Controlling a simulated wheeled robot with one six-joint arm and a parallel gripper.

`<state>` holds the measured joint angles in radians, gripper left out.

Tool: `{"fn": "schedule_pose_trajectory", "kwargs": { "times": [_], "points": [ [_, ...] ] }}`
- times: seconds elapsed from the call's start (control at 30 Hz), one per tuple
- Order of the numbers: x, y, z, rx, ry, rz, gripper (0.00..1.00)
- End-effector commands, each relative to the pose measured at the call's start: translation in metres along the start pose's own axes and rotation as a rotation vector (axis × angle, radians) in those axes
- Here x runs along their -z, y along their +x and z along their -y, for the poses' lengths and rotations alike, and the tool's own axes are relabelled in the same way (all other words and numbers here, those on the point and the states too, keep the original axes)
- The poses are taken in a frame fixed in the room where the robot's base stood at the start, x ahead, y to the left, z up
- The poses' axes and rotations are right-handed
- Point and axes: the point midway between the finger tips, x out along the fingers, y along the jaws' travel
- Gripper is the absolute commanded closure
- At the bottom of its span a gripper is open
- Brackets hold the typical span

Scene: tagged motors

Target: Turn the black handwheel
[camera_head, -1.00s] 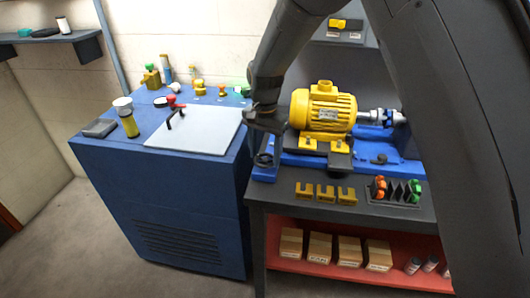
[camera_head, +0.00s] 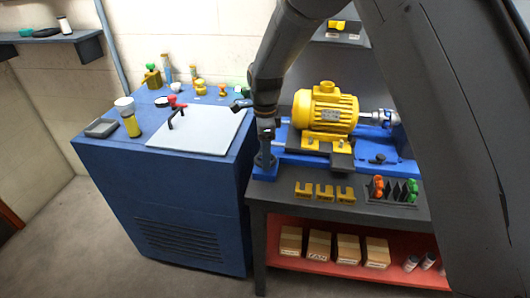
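A dark round part, probably the black handwheel (camera_head: 264,162), sits at the front left corner of the blue motor base (camera_head: 292,159). It is small and partly covered, so its rim and spokes cannot be made out. My gripper (camera_head: 267,148) points down right over it, at the end of my dark arm. Whether the fingers touch the wheel cannot be told, and their opening is too small to read. The yellow motor (camera_head: 325,108) stands on the base to the right of my gripper, coupled to a silver shaft (camera_head: 375,117).
A blue cabinet (camera_head: 150,190) on the left carries a white board (camera_head: 195,130) with a red-handled clamp, a yellow bottle (camera_head: 130,125) and small fittings. Yellow brackets (camera_head: 325,191) and a tool rack (camera_head: 393,190) lie in front of the base. My arm hides the right side.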

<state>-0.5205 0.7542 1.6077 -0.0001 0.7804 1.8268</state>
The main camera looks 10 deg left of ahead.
Motion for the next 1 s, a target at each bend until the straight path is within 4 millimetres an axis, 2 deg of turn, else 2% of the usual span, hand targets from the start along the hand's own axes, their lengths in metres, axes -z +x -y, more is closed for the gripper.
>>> {"fn": "schedule_pose_trajectory", "kwargs": {
  "times": [0.5,1.0],
  "points": [
    [-0.0009,-0.0026,0.0022,0.005,0.447,0.003,0.65],
    [-0.0009,-0.0023,0.0025,0.005,0.638,0.004,0.65]
  ]
}}
